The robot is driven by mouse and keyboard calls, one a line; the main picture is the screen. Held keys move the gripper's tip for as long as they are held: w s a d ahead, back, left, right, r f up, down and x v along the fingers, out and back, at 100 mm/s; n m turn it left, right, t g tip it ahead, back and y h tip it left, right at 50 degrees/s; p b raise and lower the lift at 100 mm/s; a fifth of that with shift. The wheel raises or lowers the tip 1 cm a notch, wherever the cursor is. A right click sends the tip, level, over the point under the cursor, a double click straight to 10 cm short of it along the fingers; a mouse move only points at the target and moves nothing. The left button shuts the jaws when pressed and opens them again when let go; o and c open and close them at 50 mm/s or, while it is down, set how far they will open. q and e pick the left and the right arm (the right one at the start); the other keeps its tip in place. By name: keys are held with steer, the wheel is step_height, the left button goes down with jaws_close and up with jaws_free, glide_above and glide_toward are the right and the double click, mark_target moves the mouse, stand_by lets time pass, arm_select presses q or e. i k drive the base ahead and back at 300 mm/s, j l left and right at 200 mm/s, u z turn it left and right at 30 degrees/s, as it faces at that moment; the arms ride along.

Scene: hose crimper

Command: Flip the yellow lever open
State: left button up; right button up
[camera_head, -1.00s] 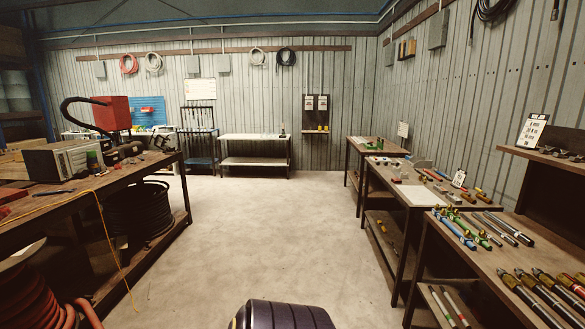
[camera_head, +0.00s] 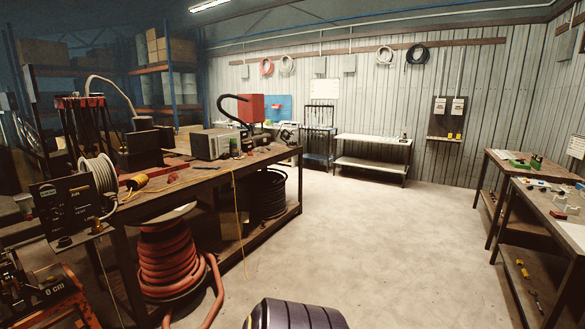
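I cannot clearly make out a yellow lever. A yellow and dark object (camera_head: 137,182) lies on the long left workbench (camera_head: 203,180), beside a reel of white hose (camera_head: 99,176); its shape is too small to tell. Small yellow items (camera_head: 455,136) sit on a little shelf on the back wall, under two light boxes. Another yellow object (camera_head: 522,268) lies on the lower shelf of the right table. Neither of my grippers is in view.
A red hose coil (camera_head: 167,262) stands under the left workbench, with hose trailing onto the floor. A black-fronted panel (camera_head: 64,204) is at the near left. A pale table (camera_head: 372,140) stands at the back. The concrete floor (camera_head: 370,240) between the benches is clear.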

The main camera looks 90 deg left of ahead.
mark_target(71, 191)
steer(key=u, duration=4.3)
